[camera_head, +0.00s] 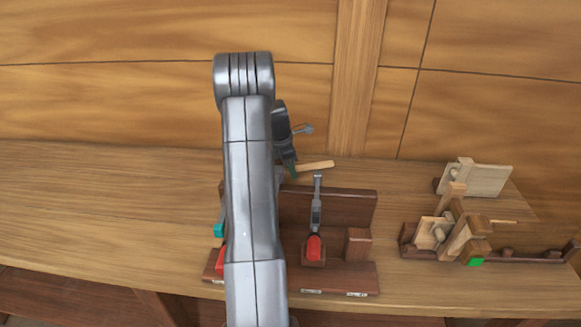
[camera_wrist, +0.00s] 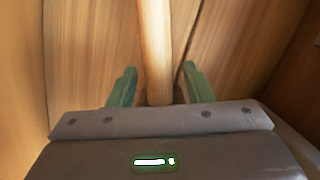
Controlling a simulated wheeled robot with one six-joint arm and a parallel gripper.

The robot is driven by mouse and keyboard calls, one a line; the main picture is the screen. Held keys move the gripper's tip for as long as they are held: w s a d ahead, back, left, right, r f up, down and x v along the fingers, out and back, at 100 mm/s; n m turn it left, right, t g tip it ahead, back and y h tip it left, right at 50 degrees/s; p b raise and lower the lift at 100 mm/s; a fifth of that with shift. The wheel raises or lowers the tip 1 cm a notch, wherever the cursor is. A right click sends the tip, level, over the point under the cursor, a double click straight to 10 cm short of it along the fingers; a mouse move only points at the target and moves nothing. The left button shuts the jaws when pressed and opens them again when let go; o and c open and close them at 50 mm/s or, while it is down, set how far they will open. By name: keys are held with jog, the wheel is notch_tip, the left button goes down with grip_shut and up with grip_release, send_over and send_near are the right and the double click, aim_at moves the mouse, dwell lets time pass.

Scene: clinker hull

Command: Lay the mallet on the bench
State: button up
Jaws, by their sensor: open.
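A pale round wooden handle (camera_head: 315,165), which looks like the mallet's, shows just right of my gripper at the back of the bench (camera_head: 100,190). Its other end is hidden behind my arm, and no mallet head can be made out. In the wrist view the handle (camera_wrist: 154,50) runs between the two green fingertips of my gripper (camera_wrist: 156,85), with a gap on each side. My gripper (camera_head: 288,168) is open; in the head view it is mostly hidden by my arm. I cannot tell whether the handle touches the bench.
A dark wooden rack (camera_head: 345,205) holding a red-handled tool (camera_head: 315,245) stands in front of the handle. Several wooden blocks and tools (camera_head: 450,230) crowd the right side. A planked wall (camera_head: 150,90) rises behind. The bench's left part is clear.

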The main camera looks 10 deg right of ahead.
jog(key=b+v, duration=0.1)
jog(key=v, duration=1.2)
jog(key=shift+a+r, duration=0.1)
jog(key=shift+r, duration=0.3)
jog(key=p+x, duration=0.1)
jog(key=x, duration=1.3)
jog(key=shift+w+r+p, duration=0.15)
jog(key=shift+r+p, duration=0.45)
jog(key=shift+r, duration=0.15)
jog(key=shift+r+p, duration=0.45)
jog(key=shift+r, duration=0.3)
